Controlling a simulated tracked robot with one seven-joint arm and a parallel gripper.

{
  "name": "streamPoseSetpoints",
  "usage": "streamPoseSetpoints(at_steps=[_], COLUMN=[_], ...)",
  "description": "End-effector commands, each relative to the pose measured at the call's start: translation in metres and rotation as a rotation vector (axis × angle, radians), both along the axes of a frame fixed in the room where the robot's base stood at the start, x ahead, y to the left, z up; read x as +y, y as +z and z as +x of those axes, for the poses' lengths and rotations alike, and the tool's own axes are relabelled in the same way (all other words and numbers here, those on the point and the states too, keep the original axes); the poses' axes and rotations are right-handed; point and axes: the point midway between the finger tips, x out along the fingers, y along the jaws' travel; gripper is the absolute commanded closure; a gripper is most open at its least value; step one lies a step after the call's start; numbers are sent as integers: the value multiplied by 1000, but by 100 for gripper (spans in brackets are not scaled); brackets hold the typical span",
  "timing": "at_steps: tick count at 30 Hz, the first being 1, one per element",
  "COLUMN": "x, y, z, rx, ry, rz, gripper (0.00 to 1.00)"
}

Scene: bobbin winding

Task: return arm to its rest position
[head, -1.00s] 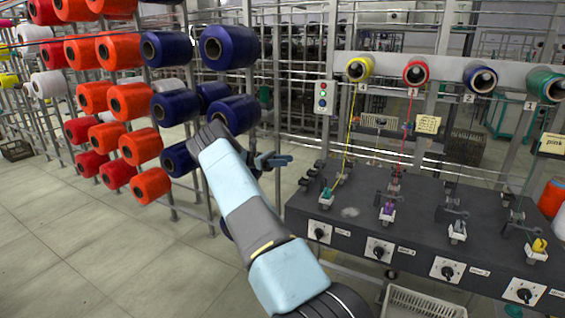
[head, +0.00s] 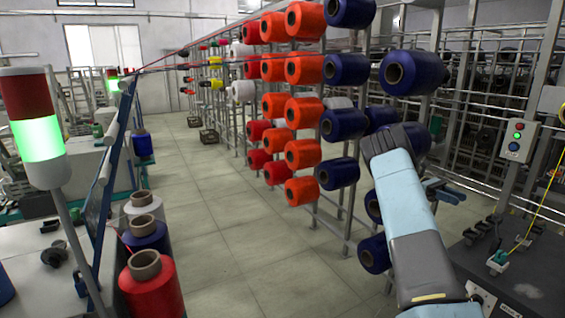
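My arm rises from the bottom right of the head view, with light blue and grey links. My gripper (head: 447,190) shows only in part behind the forearm, as small blue finger pieces pointing right. It hangs between the creel of blue cones and the winding bench (head: 520,285). I cannot tell whether its fingers are apart or together. I see nothing in it, but the forearm hides much of it.
A creel with orange cones (head: 303,67) and blue cones (head: 347,69) stands close to my arm. A lit green signal tower (head: 37,140) and a red cone (head: 150,288) are at the left. A control box (head: 517,140) is at the right. The tiled aisle (head: 220,215) is clear.

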Motion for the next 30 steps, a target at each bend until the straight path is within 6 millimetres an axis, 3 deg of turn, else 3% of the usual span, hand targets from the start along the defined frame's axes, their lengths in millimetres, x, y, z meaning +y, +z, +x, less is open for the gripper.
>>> streamPoseSetpoints(at_steps=[3,14,30], x=[6,36,110], y=[22,70,126], z=[-14,-53,-116], rx=[-105,-414,-877], ry=[7,25,20], rz=[35,129,247], gripper=[62,62,62])
